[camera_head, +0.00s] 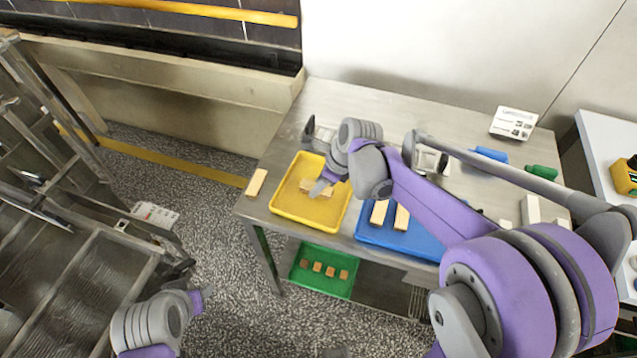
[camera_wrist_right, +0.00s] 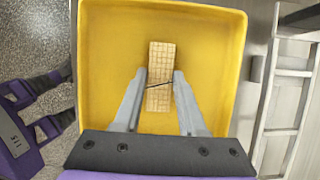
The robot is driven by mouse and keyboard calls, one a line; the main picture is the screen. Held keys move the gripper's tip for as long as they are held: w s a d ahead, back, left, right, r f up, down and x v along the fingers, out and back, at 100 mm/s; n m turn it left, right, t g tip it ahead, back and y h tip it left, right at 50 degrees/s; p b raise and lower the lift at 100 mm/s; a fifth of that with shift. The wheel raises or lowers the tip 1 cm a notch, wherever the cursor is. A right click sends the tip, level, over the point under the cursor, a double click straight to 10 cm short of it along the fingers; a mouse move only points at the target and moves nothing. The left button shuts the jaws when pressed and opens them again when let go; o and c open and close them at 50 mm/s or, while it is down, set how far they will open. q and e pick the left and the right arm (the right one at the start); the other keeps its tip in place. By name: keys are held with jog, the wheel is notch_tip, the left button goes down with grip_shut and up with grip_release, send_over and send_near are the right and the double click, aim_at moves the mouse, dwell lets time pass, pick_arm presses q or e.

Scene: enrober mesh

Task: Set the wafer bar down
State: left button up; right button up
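My right gripper (camera_wrist_right: 161,76) points down over the yellow tray (camera_head: 280,208), one finger on each side of a tan, grid-marked wafer bar (camera_wrist_right: 161,62). The fingertips appear to touch the bar's long sides, with no clear gap. A dark slanted line crosses the tan piece between the fingers; I cannot tell whether a second bar lies below it. The bar is over the tray's floor; its height is unclear. In the head view, the right gripper (camera_head: 323,185) partly hides the tan pieces in the tray. My left arm's end is at lower left, away from the tray; its fingers are unclear.
A single bar (camera_head: 256,183) lies on the metal table (camera_head: 290,150) left of the yellow tray. A blue tray (camera_head: 425,246) with bars (camera_head: 401,217) stands to the right. A green tray (camera_head: 340,287) with several small pieces is on the lower shelf. A machine frame stands at left.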

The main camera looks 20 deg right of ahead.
jog(key=o, duration=0.3)
jog(key=shift+o, duration=0.2)
jog(key=shift+r, duration=0.1)
jog(key=shift+r, duration=0.3)
jog(key=p+v, duration=0.1)
jog(key=v, duration=1)
jog(key=shift+s+d+f+n+t+h, duration=0.1)
jog(key=shift+s+f+n+t+h, duration=0.8)
jog(key=shift+s+n, duration=2.65)
jog(key=shift+s+d+f+n+t+h, duration=0.1)
jog(key=shift+s+f+n+h, duration=0.2)
jog(key=shift+s+f+n, duration=3.1)
jog(key=shift+s+d+r+n+t+h, duration=0.1)
jog(key=shift+s+r+n+t+h, duration=0.95)
jog(key=shift+n, duration=4.7)
jog(key=shift+s+f+g+y, duration=0.45)
jog(key=shift+s+f+g, duration=0.05)
jog(key=shift+g, duration=0.15)
